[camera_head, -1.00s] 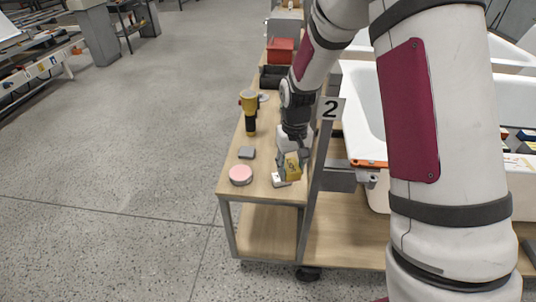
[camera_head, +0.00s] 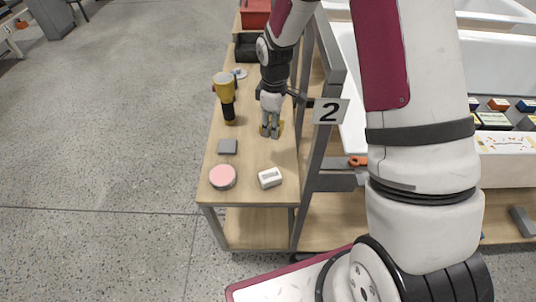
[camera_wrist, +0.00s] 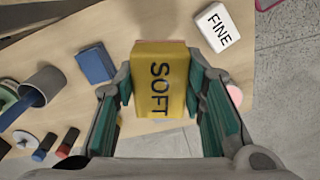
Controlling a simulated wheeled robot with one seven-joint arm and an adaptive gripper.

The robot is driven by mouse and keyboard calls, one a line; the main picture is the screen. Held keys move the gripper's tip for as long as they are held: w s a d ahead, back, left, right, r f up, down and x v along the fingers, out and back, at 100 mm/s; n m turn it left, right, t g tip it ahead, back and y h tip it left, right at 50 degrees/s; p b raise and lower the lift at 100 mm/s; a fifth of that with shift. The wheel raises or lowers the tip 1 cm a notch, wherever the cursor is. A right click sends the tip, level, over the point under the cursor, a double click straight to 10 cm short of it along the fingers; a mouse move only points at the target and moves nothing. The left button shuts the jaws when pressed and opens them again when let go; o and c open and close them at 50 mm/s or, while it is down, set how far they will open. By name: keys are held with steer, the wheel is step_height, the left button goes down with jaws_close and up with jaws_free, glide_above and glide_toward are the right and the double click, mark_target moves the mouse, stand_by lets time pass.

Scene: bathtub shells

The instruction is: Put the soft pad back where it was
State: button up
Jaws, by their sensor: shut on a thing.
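The soft pad, a yellow block with "SOFT" in dark letters (camera_wrist: 165,105), is between the two fingers of my gripper (camera_wrist: 160,76) in the wrist view. My gripper is shut on its sides. In the head view my gripper (camera_head: 270,131) points down over the narrow wooden bench (camera_head: 250,190). Only a yellow edge of the pad (camera_head: 281,128) shows behind the fingers there. I cannot tell whether the pad touches the bench. A white pad marked "FINE" (camera_wrist: 217,27) lies on the bench, and also shows at its front right in the head view (camera_head: 270,178).
A grey block (camera_head: 228,147) and a pink disc (camera_head: 222,177) lie left of the white pad. A post with a "2" sign (camera_head: 329,111) and a white tub (camera_head: 349,60) border the bench's right side.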

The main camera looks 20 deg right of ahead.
mark_target(271, 154)
steer(key=w+f+n, duration=0.1)
steer(key=f+n+b, duration=0.1)
steer(key=f+n, duration=0.1)
steer(key=shift+w, duration=0.35)
steer(key=shift+n, duration=0.3)
step_height(271, 154, down, 10)
steer(key=shift+d+r+b, duration=0.1)
steer(key=shift+b, duration=0.2)
steer(key=o, duration=1.1)
steer(key=shift+f, duration=0.2)
steer(key=shift+r, duration=0.15)
step_height(271, 154, up, 12)
steer(key=shift+r, duration=0.1)
steer(key=shift+s, duration=0.1)
